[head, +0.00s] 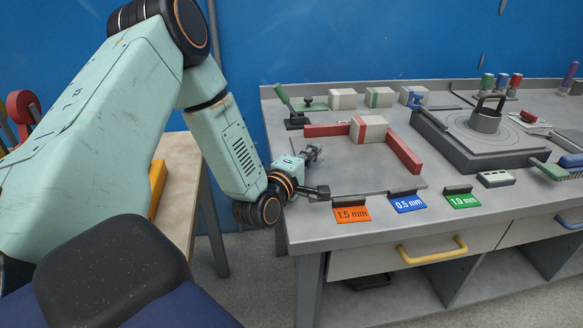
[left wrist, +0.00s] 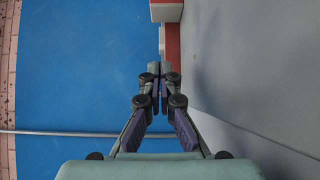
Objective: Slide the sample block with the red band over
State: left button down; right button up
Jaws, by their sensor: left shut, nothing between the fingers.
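The sample block with the red band (head: 368,130) is pale grey, with a red stripe on its face. It sits upright at the back of a flat grey plate (head: 345,165), where two red bars meet, the back bar (head: 326,130) and the right bar (head: 403,155). My left gripper (head: 318,151) is low over the plate's left part, left of and in front of the block, and apart from it. In the left wrist view its fingers (left wrist: 160,70) are closed together and empty. A red strip (left wrist: 173,42) shows beyond the fingertips. My right gripper is out of view.
A green-handled tool (head: 290,105) stands at the back left. Orange (head: 351,214), blue and green labels line the front edge. A dark fixture (head: 470,140) stands to the right.

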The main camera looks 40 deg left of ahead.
pick_arm(q)
jog(key=s, duration=0.2)
jog(key=s+p, duration=0.1)
jog(key=s, duration=0.2)
jog(key=s+d, duration=0.1)
jog(key=s, duration=0.2)
jog(key=shift+s+d+p, duration=0.1)
jog(key=shift+s+p, duration=0.1)
jog(key=shift+p, duration=0.15)
jog(key=shift+s+d, duration=0.1)
jog(key=shift+d, duration=0.05)
